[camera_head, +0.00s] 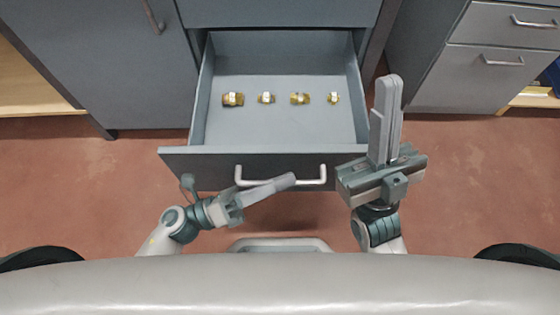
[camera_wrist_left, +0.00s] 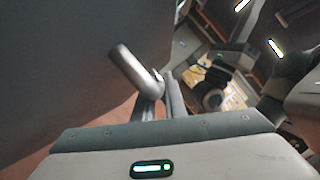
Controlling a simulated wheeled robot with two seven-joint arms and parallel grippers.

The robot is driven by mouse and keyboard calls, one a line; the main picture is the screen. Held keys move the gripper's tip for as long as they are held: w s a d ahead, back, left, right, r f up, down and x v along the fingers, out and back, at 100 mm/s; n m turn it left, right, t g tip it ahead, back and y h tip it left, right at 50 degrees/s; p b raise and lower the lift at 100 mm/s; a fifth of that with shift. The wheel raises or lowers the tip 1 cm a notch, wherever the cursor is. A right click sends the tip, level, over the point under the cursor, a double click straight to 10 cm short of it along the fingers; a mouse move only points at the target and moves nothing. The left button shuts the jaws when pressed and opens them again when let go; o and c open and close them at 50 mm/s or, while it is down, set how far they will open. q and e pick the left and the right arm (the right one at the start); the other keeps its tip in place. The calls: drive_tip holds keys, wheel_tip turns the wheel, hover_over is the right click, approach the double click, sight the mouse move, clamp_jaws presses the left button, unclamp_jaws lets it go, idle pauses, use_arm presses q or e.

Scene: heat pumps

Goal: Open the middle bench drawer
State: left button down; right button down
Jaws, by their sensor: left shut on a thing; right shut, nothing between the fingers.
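The grey bench drawer (camera_head: 280,158) is pulled well out in the head view, its inside visible. Its pale bar handle (camera_head: 312,183) runs along the front panel. My left gripper (camera_head: 278,185) is shut on the handle, lying across it from the left. In the left wrist view the handle (camera_wrist_left: 133,70) slants up from between the fingers (camera_wrist_left: 160,98). My right gripper (camera_head: 389,92) is shut and empty, its fingers pointing forward just right of the drawer. The far part of the handle inside the left gripper is hidden.
Several brass fittings (camera_head: 267,98) stand in a row inside the drawer. A grey cabinet door (camera_head: 100,50) is at the left, and another drawer unit (camera_head: 470,75) is at the right. Red floor (camera_head: 70,190) is clear on both sides.

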use_arm(q)
drive_tip(key=shift+s, duration=0.15)
drive_tip(key=c, duration=1.8)
unclamp_jaws()
drive_tip(key=shift+v, duration=8.8)
drive_tip(key=shift+d+f, duration=0.1)
drive_tip(key=shift+s, duration=0.15)
